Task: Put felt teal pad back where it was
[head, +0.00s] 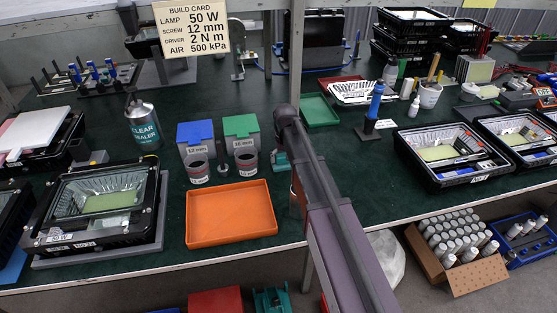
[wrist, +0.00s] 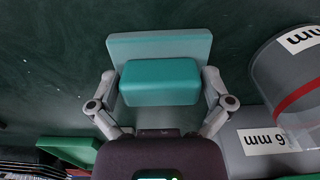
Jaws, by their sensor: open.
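The teal pad (wrist: 160,82) is a rounded block in the wrist view, in front of a wider, paler teal slab (wrist: 160,46). I cannot tell whether the two are one piece. My gripper (wrist: 161,90) is open, with one finger on each side of the block. The fingers look close to its sides, but I cannot tell whether they touch. In the head view a small teal shape (head: 279,161) shows beside the end of my arm, right of the green bin. My fingers are not clear there.
Close by stand a green bin (head: 241,126), a blue bin (head: 195,132) and labelled cups (head: 246,163). In the wrist view a cup (wrist: 297,75) with a red band is near on the right. An orange tray (head: 231,213) lies in front.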

